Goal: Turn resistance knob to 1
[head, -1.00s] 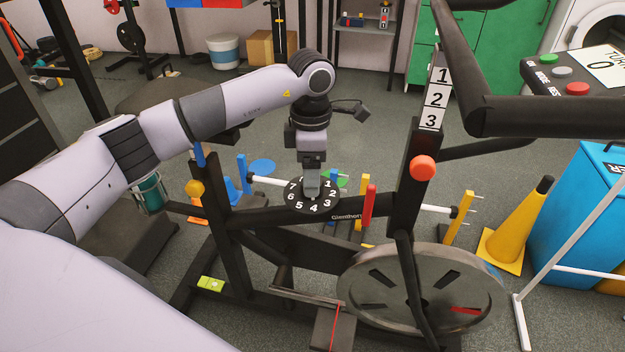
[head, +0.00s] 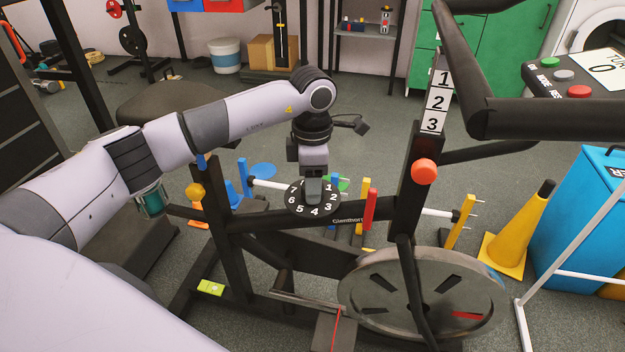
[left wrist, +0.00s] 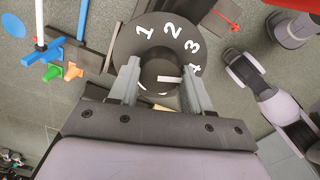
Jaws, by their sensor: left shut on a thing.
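The resistance dial (head: 296,203) is a black disc with white numbers on the exercise bike's dark frame (head: 262,217). In the left wrist view, the dial face (left wrist: 130,45) shows 1, 2, 3 and 4. A round black knob (left wrist: 158,72) with a white pointer line stands at its middle, and the line points right, near the 4. My left gripper (head: 313,199) comes down from above onto the dial. In the left wrist view, its two fingers (left wrist: 160,68) stand on either side of the knob, shut on it. They hide part of the dial's lower numbers. My right gripper is out of view.
A black post with number labels (head: 437,100) and an orange knob (head: 424,171) rises right of the dial. Black handlebars (head: 530,118) cross the upper right. The flywheel (head: 380,290) is below. A yellow cone (head: 508,245) and blue bin (head: 580,225) stand at right.

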